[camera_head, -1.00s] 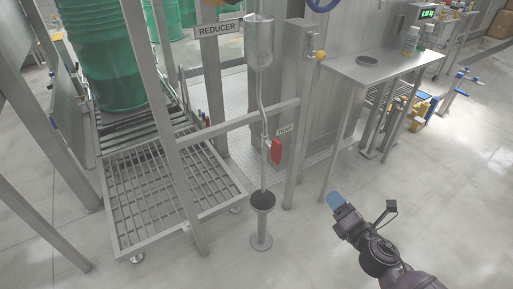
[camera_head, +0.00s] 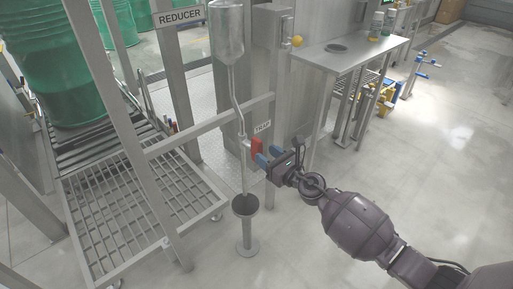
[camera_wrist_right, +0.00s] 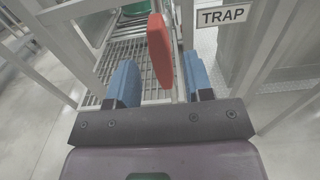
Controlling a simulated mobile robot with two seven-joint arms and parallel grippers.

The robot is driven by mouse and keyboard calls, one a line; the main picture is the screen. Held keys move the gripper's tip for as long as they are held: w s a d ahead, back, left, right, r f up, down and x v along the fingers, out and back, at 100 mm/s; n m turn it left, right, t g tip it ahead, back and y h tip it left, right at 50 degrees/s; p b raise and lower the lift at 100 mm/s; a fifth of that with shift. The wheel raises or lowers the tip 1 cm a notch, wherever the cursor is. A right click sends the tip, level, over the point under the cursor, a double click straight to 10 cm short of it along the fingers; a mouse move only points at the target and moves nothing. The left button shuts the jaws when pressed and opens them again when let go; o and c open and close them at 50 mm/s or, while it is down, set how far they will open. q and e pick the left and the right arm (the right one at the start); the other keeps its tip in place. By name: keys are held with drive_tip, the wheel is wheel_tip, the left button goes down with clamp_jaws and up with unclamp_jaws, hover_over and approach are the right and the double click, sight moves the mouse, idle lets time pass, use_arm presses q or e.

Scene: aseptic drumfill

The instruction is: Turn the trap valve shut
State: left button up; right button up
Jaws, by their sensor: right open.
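The trap valve's red handle (camera_head: 257,149) hangs along the vertical drain pipe (camera_head: 241,120), beside the TRAP label (camera_head: 262,127). In the right wrist view the red handle (camera_wrist_right: 159,50) stands nearly upright, tilted slightly, just beyond and between my blue fingertips. My right gripper (camera_head: 268,157) is open, its blue fingers pointing at the handle from the right; in the right wrist view the gripper (camera_wrist_right: 158,82) shows nothing clamped. I cannot tell whether a finger touches the handle. My left gripper is not in view.
A steel funnel cup (camera_head: 245,206) on a floor stand sits under the pipe. A frame post and crossbar stand close to the handle. A grated platform (camera_head: 140,215) with a green drum (camera_head: 55,60) is at left; a steel side table (camera_head: 350,50) is behind.

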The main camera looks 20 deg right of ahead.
sight(261, 150)
drive_tip(key=shift+x, duration=2.45)
clamp_jaws()
